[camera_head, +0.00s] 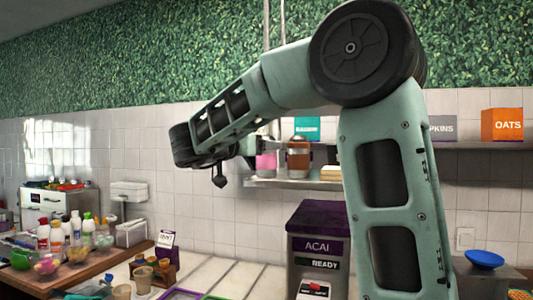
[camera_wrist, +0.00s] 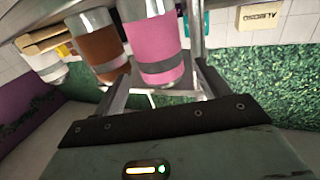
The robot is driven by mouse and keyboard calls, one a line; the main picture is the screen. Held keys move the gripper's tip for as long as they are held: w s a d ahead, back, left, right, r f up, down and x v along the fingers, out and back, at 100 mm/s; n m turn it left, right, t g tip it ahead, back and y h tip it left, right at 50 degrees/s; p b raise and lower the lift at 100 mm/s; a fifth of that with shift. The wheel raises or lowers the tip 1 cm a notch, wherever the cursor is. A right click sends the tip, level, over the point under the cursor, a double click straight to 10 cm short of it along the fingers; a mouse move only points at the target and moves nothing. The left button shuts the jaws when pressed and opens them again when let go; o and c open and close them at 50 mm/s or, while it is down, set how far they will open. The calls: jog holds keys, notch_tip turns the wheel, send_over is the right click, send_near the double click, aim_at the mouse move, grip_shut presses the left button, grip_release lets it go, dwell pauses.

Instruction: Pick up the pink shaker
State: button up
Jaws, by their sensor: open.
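The pink shaker (camera_head: 266,164) is at the wall shelf in the head view, beside a brown shaker (camera_head: 298,158). In the wrist view, which looks tilted and upside down, the pink shaker (camera_wrist: 154,40) is large and near, with a grey band around it. My gripper (camera_wrist: 162,76) is open, with one finger on each side of the pink shaker's banded end. I cannot tell whether either finger touches it. The brown shaker (camera_wrist: 96,45) stands close by, near the left finger in the wrist view.
An orange oats box (camera_head: 502,125) stands on a shelf at the right. The acai machine (camera_head: 318,240) is below. A counter with bottles (camera_head: 43,236) and cups is at the lower left.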

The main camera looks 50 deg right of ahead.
jog(key=d+p, duration=0.1)
jog(key=d, duration=0.2)
jog(key=shift+w+d+r+p, duration=0.1)
jog(key=shift+w+d+p, duration=0.05)
jog(key=shift+d+p, duration=0.15)
jog(key=shift+d, duration=0.1)
jog(key=c, duration=1.1)
